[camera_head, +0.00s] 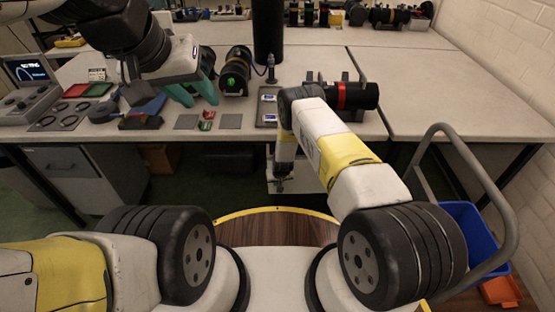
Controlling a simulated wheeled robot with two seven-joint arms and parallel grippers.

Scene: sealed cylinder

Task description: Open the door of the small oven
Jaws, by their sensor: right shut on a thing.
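No object is clearly recognizable as the small oven. A dark, boxy shape with a pale lower edge (305,185) sits below the bench's front edge, partly hidden by my right arm; I cannot tell whether it is the oven. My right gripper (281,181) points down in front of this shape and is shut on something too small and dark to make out.
A grey cabinet with a handle (75,170) stands under the bench (390,70). An instrument with a screen (35,88) is at left. A black cylinder with a red band (345,95) lies beyond my right arm. A grey rail (485,180) and blue bin (470,235) are at right.

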